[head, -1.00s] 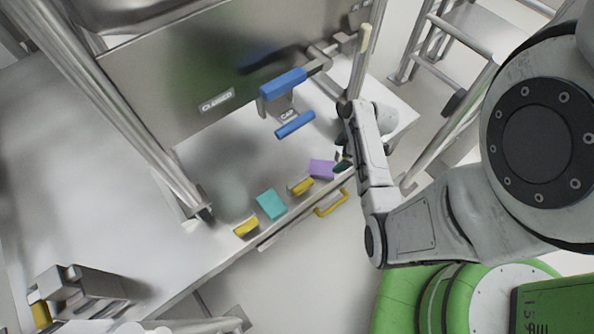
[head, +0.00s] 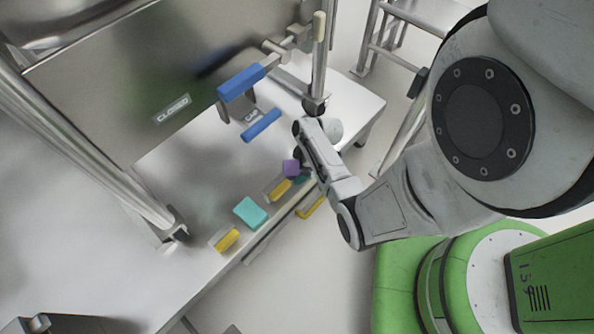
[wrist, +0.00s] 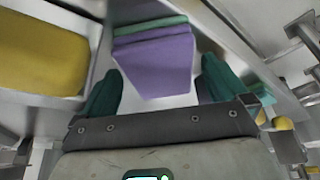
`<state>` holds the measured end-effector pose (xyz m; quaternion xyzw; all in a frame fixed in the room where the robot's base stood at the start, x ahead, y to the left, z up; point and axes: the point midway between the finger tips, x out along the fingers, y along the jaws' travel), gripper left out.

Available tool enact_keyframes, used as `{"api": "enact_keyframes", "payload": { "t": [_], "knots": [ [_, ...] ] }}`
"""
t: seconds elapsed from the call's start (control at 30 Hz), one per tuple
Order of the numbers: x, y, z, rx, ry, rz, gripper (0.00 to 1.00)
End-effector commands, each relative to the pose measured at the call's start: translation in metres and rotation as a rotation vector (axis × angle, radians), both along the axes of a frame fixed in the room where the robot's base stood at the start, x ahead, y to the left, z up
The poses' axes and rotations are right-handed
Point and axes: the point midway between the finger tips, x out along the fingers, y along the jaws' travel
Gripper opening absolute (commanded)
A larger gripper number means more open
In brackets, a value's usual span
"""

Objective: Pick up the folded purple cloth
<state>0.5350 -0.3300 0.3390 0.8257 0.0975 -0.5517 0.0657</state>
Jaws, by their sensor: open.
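The folded purple cloth (head: 291,168) lies near the front edge of the steel table in the head view, partly covered by my arm. In the wrist view the purple cloth (wrist: 158,62) shows large, ahead of and between my fingers, with a green strip along its far edge. My gripper (wrist: 158,88) is open, its two dark green fingers on either side of the near end of the cloth. In the head view my gripper (head: 302,172) is mostly hidden behind my forearm. I cannot tell whether the fingers touch the cloth.
A yellow item (wrist: 42,55) in a pale tray is left of my gripper in the wrist view. In the head view, a teal cloth (head: 251,213) and a yellow item (head: 226,239) lie further left along the edge. A blue handle (head: 241,84) projects above the table.

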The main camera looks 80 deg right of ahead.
Motion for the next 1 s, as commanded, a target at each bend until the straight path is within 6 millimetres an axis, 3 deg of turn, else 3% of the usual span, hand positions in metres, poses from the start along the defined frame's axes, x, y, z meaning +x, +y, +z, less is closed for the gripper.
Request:
{"api": "enact_keyframes", "payload": {
  "t": [0.77, 1.0],
  "knots": [
    [0.0006, 0.0005, -0.0058, 0.001, 0.000, 0.000, 1.00],
    [0.0004, 0.0004, -0.0054, 0.001, 0.000, 0.000, 0.80]
  ]
}}
